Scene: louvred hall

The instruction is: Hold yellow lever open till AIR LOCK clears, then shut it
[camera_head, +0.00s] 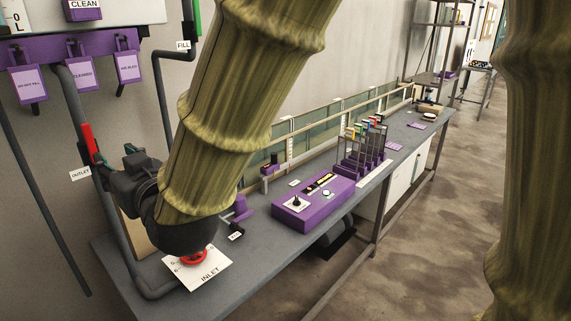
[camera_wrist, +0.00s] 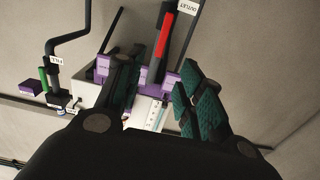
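No yellow lever and no AIR LOCK sign can be made out in either view; my arm hides part of the bench and wall in the head view. My gripper (camera_wrist: 160,68) is open, with its dark green finger pads apart and nothing held between them. A red lever (camera_head: 89,143) stands on the grey pipe by the OUTLET label (camera_head: 80,174). In the wrist view the red lever (camera_wrist: 165,36) shows beyond the gap between the fingers; contact cannot be seen. A green lever (camera_wrist: 43,79) is at the FILL pipe.
A red handwheel (camera_head: 194,258) sits at the INLET card (camera_head: 209,272), below my arm. A purple box (camera_head: 308,203) with a knob and a strip display stands on the grey bench (camera_head: 262,240). Purple tags (camera_head: 28,84) hang on the wall. Floor right of the bench is clear.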

